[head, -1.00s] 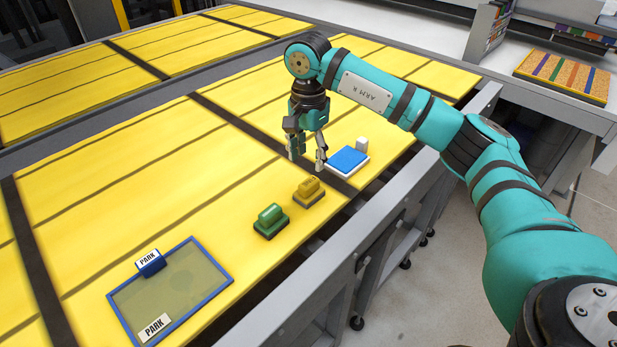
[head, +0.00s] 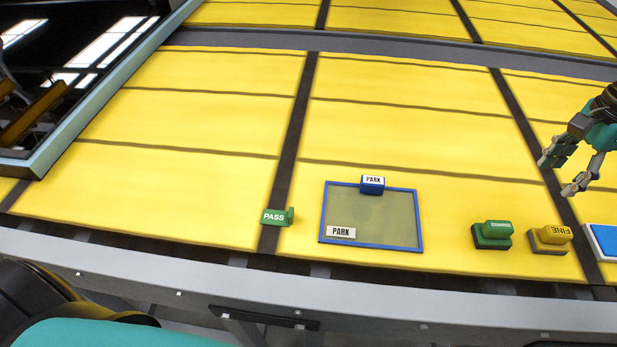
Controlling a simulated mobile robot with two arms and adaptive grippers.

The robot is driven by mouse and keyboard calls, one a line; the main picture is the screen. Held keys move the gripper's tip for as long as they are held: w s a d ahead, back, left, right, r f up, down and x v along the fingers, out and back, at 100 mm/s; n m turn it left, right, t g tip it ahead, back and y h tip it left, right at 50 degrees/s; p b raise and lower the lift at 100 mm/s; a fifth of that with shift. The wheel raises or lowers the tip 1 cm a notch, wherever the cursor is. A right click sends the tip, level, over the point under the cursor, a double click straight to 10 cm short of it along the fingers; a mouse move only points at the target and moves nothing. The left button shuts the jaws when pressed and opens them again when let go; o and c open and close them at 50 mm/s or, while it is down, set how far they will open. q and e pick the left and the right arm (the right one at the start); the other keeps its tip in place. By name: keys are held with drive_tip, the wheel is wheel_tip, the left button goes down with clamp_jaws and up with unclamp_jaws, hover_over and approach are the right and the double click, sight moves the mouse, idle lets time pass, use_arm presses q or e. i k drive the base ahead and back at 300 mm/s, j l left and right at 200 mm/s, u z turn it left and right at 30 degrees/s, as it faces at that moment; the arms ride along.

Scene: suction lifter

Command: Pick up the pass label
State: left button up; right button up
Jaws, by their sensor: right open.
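The pass label (head: 274,217) is a small green tag with white "PASS" lettering and a green grip at its right side. It sits on the yellow table near the front edge, just left of the park tray and by a dark strip. My right gripper (head: 563,177) is at the far right of the head view, open and empty, above the table and well away from the pass label. My left gripper is not in view.
The table left of the label is clear.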

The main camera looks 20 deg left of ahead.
sight(283, 219)
drive_tip(key=u, duration=0.85)
